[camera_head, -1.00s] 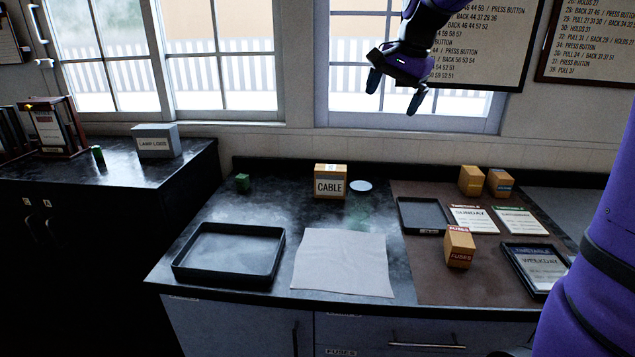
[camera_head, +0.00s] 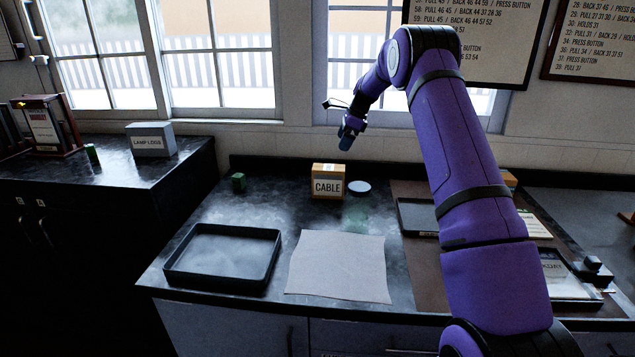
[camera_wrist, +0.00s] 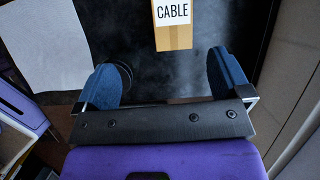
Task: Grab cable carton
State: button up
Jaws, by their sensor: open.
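The cable carton (camera_head: 328,181) is an orange-brown box with a white CABLE label. It stands upright toward the back of the dark counter in the head view. My gripper (camera_head: 346,138) is above and slightly right of it, apart from it. In the wrist view the carton (camera_wrist: 173,27) is at the top, beyond my gripper (camera_wrist: 167,78). The two blue fingers are spread wide with nothing between them. The carton's top edge is cut off in the wrist view.
A round pale disc (camera_head: 359,187) lies just right of the carton. A black tray (camera_head: 223,279) and a pale cloth (camera_head: 338,267) lie in front. My arm covers much of the brown mat at right.

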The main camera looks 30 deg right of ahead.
aim_at(330, 167)
jog(key=f, duration=0.1)
jog(key=w+f, duration=0.1)
jog(key=w+f+m, duration=0.1)
jog(key=shift+d+f, duration=0.15)
jog(key=shift+d, duration=0.2)
jog(key=x, duration=0.5)
jog(key=shift+w+a+f, duration=0.1)
jog(key=shift+a+f, duration=0.1)
jog(key=x, duration=0.4)
jog(key=shift+w+a+f, duration=0.15)
jog(key=shift+a, duration=0.15)
jog(key=shift+f, duration=0.3)
jog(key=shift+f, duration=0.25)
jog(key=shift+w, duration=0.1)
jog(key=c, duration=1.6)
